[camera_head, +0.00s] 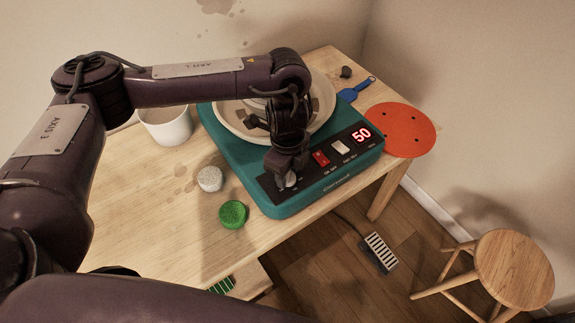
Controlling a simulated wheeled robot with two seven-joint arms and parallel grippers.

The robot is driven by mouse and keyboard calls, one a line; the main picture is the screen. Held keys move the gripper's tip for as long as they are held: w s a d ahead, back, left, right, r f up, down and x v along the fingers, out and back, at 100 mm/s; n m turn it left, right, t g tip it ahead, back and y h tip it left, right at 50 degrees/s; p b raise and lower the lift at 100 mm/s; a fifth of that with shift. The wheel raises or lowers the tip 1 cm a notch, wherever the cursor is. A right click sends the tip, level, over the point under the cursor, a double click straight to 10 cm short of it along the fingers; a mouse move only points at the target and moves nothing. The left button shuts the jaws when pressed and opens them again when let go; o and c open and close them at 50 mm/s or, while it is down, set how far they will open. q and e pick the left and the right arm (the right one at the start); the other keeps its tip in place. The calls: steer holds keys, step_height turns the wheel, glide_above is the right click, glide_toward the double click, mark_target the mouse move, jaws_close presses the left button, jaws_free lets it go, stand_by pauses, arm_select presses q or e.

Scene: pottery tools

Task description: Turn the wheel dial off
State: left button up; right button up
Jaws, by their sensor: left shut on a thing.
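A teal pottery wheel (350,180) stands on the wooden table, with a black control panel along its front edge. The panel has a red switch (321,158), a pale switch (340,147) and a red display (361,135) reading 50. A silver dial (291,180) sits at the panel's left end. My left gripper (287,174) reaches down over the wheel from behind and is shut on the dial, which its fingers partly hide. The dial's pointer angle cannot be made out. My right gripper is not in view.
A white bucket (168,124), a grey-white sponge (210,179) and a green round sponge (233,214) are left of the wheel. An orange disc (400,130) and a blue tool (357,89) lie right. A stool (514,268) and pedal (379,252) are on the floor.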

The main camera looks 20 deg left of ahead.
arm_select(q)
steer(key=n+p, duration=0.2)
steer(key=p, duration=0.1)
steer(key=n+p, duration=0.5)
steer(key=p, duration=0.1)
steer(key=shift+r+n, duration=0.25)
steer(key=shift+n, duration=0.15)
steer(key=shift+f+n+p, duration=0.1)
steer(key=shift+n+p, duration=0.6)
steer(key=shift+p, duration=0.05)
steer(key=shift+f+p, duration=0.1)
steer(key=shift+p, duration=0.2)
steer(key=shift+n, duration=0.3)
steer(key=o, duration=1)
step_height(320, 180, up, 8)
steer(key=shift+f+p, duration=0.1)
steer(key=shift+p, duration=0.6)
